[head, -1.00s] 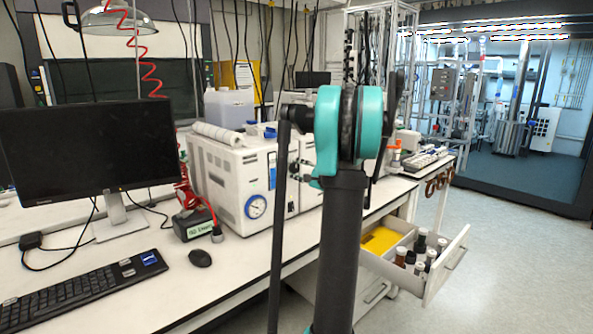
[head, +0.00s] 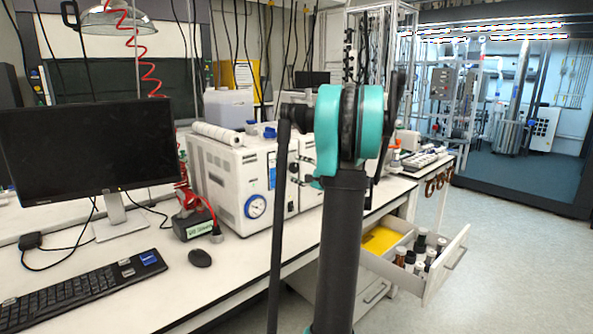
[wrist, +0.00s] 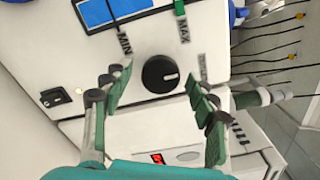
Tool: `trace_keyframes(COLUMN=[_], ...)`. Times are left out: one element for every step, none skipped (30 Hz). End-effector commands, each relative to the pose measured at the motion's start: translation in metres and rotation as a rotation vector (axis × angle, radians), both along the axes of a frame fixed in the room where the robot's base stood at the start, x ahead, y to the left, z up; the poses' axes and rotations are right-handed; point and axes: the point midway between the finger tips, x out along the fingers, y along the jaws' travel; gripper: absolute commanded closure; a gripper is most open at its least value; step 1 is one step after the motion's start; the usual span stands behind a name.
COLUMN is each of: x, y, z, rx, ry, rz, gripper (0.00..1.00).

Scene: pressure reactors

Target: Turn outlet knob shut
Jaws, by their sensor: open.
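A round black knob (wrist: 160,74) sits on the white front panel of a machine in the wrist view. Its white mark points to the right. "MIN" and "MAX" labels stand above it, and a label that I cannot read clearly stands to its right. My gripper (wrist: 156,80) is open, with one green-padded finger on each side of the knob and a visible gap on both sides. I cannot tell how far the fingertips are from the panel. In the head view my arm covers part of the white machine (head: 228,172), and the knob cannot be made out.
A blue display (wrist: 108,12) is above the knob, and a black rocker switch (wrist: 55,97) is to its left. In the head view, a monitor (head: 85,150) stands left and an open drawer (head: 425,265) holds bottles.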

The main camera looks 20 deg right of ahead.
Motion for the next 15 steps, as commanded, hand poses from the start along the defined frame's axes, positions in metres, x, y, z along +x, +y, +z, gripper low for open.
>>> trace_keyframes(x=[-0.006,-0.011,-0.017,-0.023,-0.029,-0.037,-0.043,-0.049,-0.057,-0.063,-0.068,-0.074,-0.079,-0.083,-0.089], y=[-0.003,-0.005,-0.007,-0.010,-0.012,-0.014,-0.017,-0.019,-0.022,-0.024,-0.026,-0.029,-0.030,-0.031,-0.033], z=[0.000,0.000,0.000,0.000,0.000,0.000,0.000,0.000,0.000,0.000,0.000,0.000,0.000,0.000,0.000], rx=[0.000,0.000,0.000,0.000,0.000,0.000,0.000,0.000,0.000,0.000,0.000,0.000,0.000,0.000,0.000], ry=[0.000,0.000,0.000,0.000,0.000,0.000,0.000,0.000,0.000,0.000,0.000,0.000,0.000,0.000,0.000], rz=[-0.003,-0.003,-0.003,-0.004,-0.004,-0.004,-0.004,-0.004,-0.004,-0.004,-0.004,-0.004,-0.004,-0.003,-0.004], gripper=[0.42,0.42,0.42,0.42,0.42,0.42,0.42,0.42,0.42,0.42,0.42,0.42,0.42,0.42,0.42])
